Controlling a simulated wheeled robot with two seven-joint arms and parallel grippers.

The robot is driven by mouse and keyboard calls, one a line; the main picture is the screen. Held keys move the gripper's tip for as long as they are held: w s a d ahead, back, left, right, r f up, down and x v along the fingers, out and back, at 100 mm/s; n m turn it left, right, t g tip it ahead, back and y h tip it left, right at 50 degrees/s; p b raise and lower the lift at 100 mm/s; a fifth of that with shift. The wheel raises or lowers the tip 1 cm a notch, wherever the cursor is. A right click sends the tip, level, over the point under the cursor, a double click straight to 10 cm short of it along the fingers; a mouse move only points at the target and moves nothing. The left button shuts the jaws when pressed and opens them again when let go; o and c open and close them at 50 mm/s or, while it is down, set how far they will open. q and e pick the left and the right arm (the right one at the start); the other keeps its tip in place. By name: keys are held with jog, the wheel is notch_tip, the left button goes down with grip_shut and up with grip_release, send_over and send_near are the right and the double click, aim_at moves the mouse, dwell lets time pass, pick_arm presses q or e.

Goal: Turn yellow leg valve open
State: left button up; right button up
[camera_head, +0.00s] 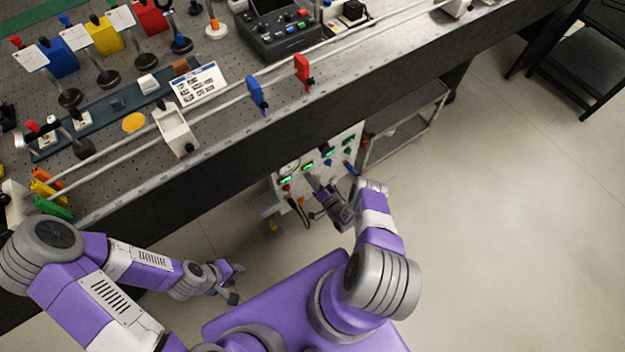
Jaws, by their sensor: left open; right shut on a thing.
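A white valve panel (340,143) stands under the bench edge, with several small green displays. A red knob (287,187), a blue knob (328,162) and a green knob (348,150) show in a slanting row on it. The yellow leg valve is not clearly visible; its place between the red and blue knobs is covered by my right gripper (314,184). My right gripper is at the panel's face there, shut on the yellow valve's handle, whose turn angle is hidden. My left gripper (236,284) is open and empty, low over the floor, left of the panel and apart from it.
The optical bench's dark front edge (200,165) runs above the panel. Black hoses (303,213) hang below the knobs. A grey cart (405,128) stands right of the panel. A black chair (590,60) is at far right. The floor (500,230) on the right is clear.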

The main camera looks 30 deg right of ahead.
jog(key=shift+s+f+m, duration=0.15)
jog(key=shift+m, duration=0.65)
jog(key=shift+a, duration=0.1)
jog(key=o, duration=0.9)
jog(key=shift+c, duration=0.2)
jog(key=shift+o, duration=1)
jog(key=s+p, duration=0.1)
jog(key=s, duration=0.6)
jog(key=shift+s+d+p, duration=0.2)
jog(key=shift+d+p, duration=0.15)
jog(key=shift+p, duration=0.05)
jog(key=shift+w, duration=0.1)
